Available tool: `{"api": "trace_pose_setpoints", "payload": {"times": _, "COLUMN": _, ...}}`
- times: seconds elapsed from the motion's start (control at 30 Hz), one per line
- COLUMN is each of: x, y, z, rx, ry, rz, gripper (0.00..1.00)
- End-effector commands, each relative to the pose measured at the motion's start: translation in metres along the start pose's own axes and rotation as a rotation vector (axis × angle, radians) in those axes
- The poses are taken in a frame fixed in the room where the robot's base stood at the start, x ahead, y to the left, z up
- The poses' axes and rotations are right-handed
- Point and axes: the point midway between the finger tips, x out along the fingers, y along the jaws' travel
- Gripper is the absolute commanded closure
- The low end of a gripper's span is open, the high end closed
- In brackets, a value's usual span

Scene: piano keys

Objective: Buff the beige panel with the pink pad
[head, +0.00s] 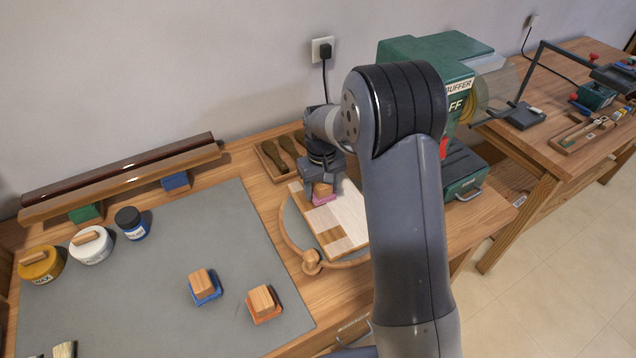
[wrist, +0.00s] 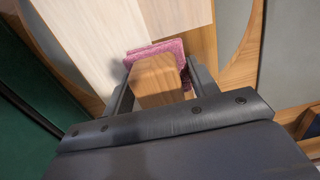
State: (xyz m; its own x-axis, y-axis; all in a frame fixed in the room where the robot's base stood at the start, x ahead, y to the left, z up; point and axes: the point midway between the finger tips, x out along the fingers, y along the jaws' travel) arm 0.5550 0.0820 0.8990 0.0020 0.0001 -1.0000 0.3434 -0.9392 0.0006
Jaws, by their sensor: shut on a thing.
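The pink pad (head: 325,199) has a wooden block handle (wrist: 158,80), and its pink edge (wrist: 150,48) shows in the wrist view. My gripper (head: 323,187) is shut on the wooden handle, one finger on each side. The striped pale and beige panel (head: 345,220) lies tilted in the picture on a round grey surface. The pad is at the panel's upper part, against or just above it; I cannot tell whether it touches. In the wrist view the panel (wrist: 95,35) shows a pale strip and a tan strip beyond the pad. The pad's underside is hidden.
A curved wooden rim with a knob (head: 312,262) borders the panel. Blue (head: 204,287) and orange (head: 264,304) pads sit on the grey mat (head: 150,290). A tool tray (head: 275,160) lies behind, the green buffer machine (head: 465,165) to the right. My arm hides part of the bench.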

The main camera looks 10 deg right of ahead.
Motion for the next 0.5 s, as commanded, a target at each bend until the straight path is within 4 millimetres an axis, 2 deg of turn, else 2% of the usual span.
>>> {"api": "trace_pose_setpoints", "payload": {"times": 0.17, "x": 0.001, "y": 0.0, "z": 0.007, "rx": 0.0, "ry": -0.004, "rz": -0.001, "gripper": 0.66}}
{"api": "trace_pose_setpoints", "payload": {"times": 0.5, "x": -0.001, "y": 0.0, "z": 0.033, "rx": 0.0, "ry": -0.003, "rz": 0.0, "gripper": 0.66}}
